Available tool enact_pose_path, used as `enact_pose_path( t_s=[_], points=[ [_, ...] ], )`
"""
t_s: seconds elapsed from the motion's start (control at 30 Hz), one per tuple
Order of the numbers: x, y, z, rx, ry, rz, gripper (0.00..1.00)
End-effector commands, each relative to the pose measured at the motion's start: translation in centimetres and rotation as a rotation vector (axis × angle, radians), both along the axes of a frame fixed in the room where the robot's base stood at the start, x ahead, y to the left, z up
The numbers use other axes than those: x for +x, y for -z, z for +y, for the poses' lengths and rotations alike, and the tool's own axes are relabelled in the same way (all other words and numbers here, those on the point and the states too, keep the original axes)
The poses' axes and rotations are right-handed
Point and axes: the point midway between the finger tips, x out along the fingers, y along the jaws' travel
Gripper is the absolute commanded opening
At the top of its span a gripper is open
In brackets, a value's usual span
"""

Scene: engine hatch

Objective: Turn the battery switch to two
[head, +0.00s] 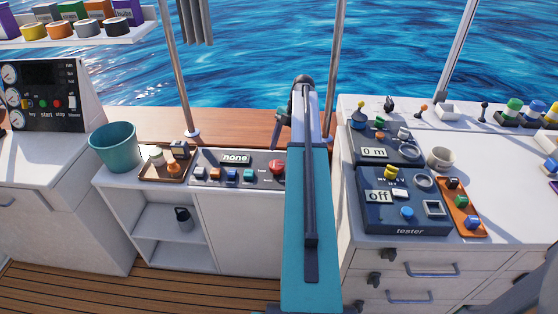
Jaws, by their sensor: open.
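No switch in the head view is legibly marked as the battery switch. Whether that is the battery switch, I cannot tell. My gripper (282,128) is at the far end of my raised teal arm, mostly hidden by it; only dark parts show. It appears empty and apart from the panel. My arm covers the area just right of the red knob.
A teal bucket (113,147) and a brown tray (164,172) stand left of the panel. On the right counter are a tester (405,217) reading "off", a unit reading "0 m" (374,153) and an orange tray (472,228). An engine panel (52,92) stands far left.

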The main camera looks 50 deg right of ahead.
Motion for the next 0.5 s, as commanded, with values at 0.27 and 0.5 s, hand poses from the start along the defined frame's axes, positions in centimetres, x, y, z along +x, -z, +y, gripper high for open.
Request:
enact_pose_path(
  t_s=[0.27,0.5],
  points=[
    [0.1,3.2,1.4,0.001,0.0,0.001,0.65],
    [0.2,4.8,2.0,0.0,0.001,0.0,0.65]
  ],
)
